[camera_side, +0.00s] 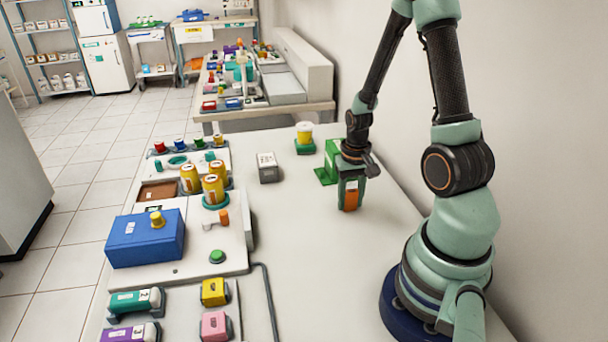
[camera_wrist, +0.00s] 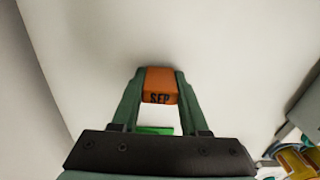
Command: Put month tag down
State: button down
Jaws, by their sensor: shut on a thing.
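The month tag (camera_wrist: 160,84) is a small orange block marked "SEP" in the wrist view. My gripper (camera_wrist: 159,90) is shut on it, one green finger on each side. In the side view the tag (camera_side: 351,196) shows orange between the fingers of my gripper (camera_side: 351,203), which points down over the white tabletop. I cannot tell whether the tag's lower end touches the table. A green holder (camera_side: 328,165) stands just behind and left of my gripper, partly hidden by it.
A panel with a blue box (camera_side: 145,240) and yellow bottles (camera_side: 213,189) lies further left. The tabletop in front of my gripper is clear.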

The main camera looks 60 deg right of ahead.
aim_at(351, 190)
jog(key=shift+f, duration=0.1)
jog(key=shift+c, duration=2.1)
grip_release()
notch_tip(351, 190, up, 11)
jog(key=shift+r, duration=0.45)
jog(key=shift+w+a+r, duration=0.15)
jog(key=shift+r, duration=0.15)
jog(key=w+a+r+n+t, duration=0.2)
jog(key=a+r+n, duration=0.2)
jog(key=a, duration=0.5)
jog(key=w+a+r+n+t, duration=0.1)
jog(key=a+r+n+t, duration=0.2)
jog(key=a+r+n, duration=0.2)
jog(key=a+r, duration=0.2)
jog(key=a, duration=0.1)
jog(key=shift+w+a+r+t, duration=0.3)
jog(key=shift+w+a+r, duration=0.1)
